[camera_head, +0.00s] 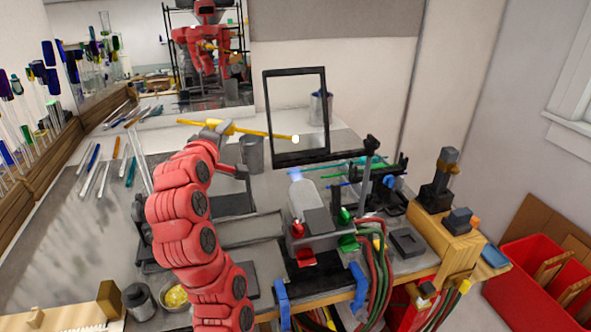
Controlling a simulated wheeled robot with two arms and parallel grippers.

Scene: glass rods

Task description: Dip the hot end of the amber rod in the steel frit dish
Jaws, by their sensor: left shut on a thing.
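The amber rod (262,133) is held up in the air above the bench, lying nearly level and sloping slightly down to the right. Its right end (295,139) glows white. My left gripper (218,128) is shut on the rod left of its middle. A small round dish with yellow grains (166,304), which looks like the frit dish, sits near the bench's front edge at lower left, well below and nearer than the rod. A dark grey pot (138,301) stands left of it. My right gripper is out of view.
A torch (306,199) with a pale bluish glow stands mid-bench. A black upright frame (267,110) and a grey cup (252,153) stand behind. Loose rods lie at left. Hoses (378,262) hang at the front. A back mirror (165,45) reflects me.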

